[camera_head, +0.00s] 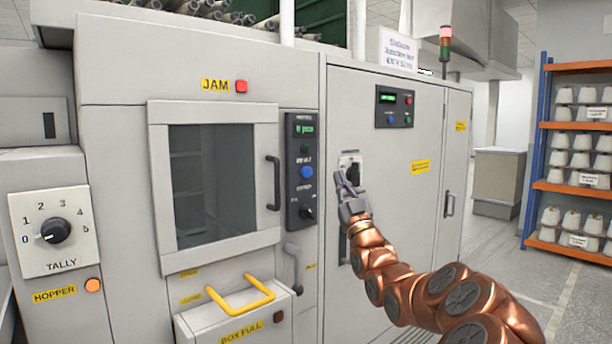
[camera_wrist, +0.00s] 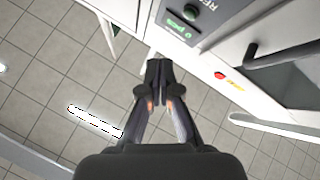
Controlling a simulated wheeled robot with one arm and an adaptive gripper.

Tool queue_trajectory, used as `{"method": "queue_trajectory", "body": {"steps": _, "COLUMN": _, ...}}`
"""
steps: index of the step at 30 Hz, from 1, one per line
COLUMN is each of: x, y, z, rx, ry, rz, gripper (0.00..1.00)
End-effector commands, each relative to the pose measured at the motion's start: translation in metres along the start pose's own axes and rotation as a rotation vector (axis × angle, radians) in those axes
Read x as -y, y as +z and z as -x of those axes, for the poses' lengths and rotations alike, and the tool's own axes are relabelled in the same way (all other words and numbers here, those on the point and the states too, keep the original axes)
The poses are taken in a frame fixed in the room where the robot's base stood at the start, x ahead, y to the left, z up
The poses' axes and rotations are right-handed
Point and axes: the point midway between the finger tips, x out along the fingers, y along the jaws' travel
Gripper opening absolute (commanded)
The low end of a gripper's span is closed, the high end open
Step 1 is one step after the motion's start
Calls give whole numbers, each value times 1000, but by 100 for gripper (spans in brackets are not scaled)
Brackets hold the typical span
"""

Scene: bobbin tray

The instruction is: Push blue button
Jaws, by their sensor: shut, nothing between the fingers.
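The blue button (camera_head: 307,172) is on the dark vertical control panel (camera_head: 301,130) right of the machine's window door, below a green button and above a black knob. My gripper (camera_head: 346,180) is shut and empty. In the head view it appears to the right of the blue button, in front of the grey cabinet, apart from the button. In the wrist view my gripper (camera_wrist: 160,68) has its fingertips together, and part of the panel with its green display (camera_wrist: 182,27) shows above; the blue button is not visible there. A smaller blue button (camera_head: 391,119) is on another panel further right.
A door handle (camera_head: 273,183) stands out left of the panel. A yellow-handled box (camera_head: 240,293) and a grey lever (camera_head: 293,262) jut out below. Bobbin shelves (camera_head: 577,187) stand far right. Open floor lies between.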

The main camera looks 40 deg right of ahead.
Motion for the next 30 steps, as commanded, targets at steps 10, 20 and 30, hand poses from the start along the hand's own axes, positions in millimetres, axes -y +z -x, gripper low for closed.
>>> {"method": "queue_trajectory", "body": {"steps": 10, "x": 3, "y": 2, "z": -6, "rx": 3, "ry": -1, "rz": -2, "gripper": 0}}
{"method": "queue_trajectory", "body": {"steps": 20, "x": 21, "y": 17, "z": -33, "rx": 2, "ry": -3, "rz": -5, "gripper": 0}}
{"method": "queue_trajectory", "body": {"steps": 30, "x": 41, "y": 39, "z": -53, "rx": 3, "ry": -5, "rz": -2, "gripper": 0}}
